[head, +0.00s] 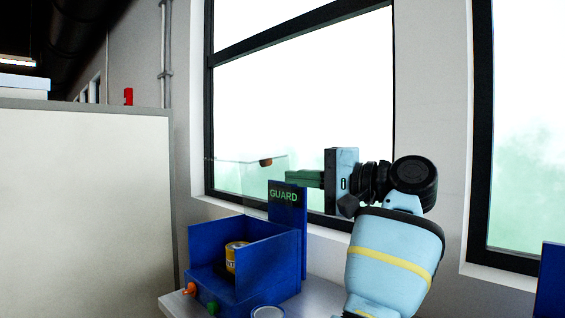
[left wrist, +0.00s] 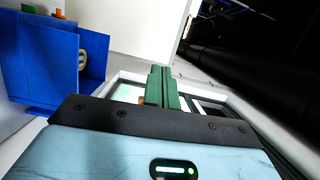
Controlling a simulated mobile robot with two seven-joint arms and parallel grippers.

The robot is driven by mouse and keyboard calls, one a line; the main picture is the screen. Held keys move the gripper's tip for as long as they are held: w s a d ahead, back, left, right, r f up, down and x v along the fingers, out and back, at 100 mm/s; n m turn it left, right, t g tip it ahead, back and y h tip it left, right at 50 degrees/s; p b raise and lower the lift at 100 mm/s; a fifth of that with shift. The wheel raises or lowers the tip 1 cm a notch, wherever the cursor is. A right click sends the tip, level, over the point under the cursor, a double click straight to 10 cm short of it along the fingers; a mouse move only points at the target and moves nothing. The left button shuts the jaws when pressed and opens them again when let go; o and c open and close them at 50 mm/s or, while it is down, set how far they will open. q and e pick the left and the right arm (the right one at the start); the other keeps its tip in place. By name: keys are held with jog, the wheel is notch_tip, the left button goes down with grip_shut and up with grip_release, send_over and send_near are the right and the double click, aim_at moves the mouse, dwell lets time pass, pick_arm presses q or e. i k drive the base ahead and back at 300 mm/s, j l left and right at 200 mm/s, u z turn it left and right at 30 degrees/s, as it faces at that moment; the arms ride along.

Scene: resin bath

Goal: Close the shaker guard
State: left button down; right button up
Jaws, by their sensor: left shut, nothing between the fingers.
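The shaker is a blue open-topped box (head: 262,262) on a pale bench, with a yellow can (head: 231,258) standing inside. Its guard, a clear thin panel (head: 228,172), stands raised above the box, with a small orange-brown handle (head: 265,162) at its upper right. A blue post (head: 288,215) behind the box carries the word GUARD in green. My left gripper (head: 289,175) has its green fingers together and empty, at the top of the post, right of the handle. In the left wrist view the shut fingers (left wrist: 160,72) show beside the blue box (left wrist: 50,65). My right gripper is not seen.
An orange knob (head: 190,289) and a green button (head: 212,308) are on the box's front. A round container (head: 267,312) is at the bottom edge. Windows (head: 300,110) are behind; a pale partition (head: 85,205) stands left. A blue piece (head: 550,285) is at far right.

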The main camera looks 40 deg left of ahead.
aim_at(265, 160)
jog(key=i+j, duration=0.95)
jog(key=i, duration=0.15)
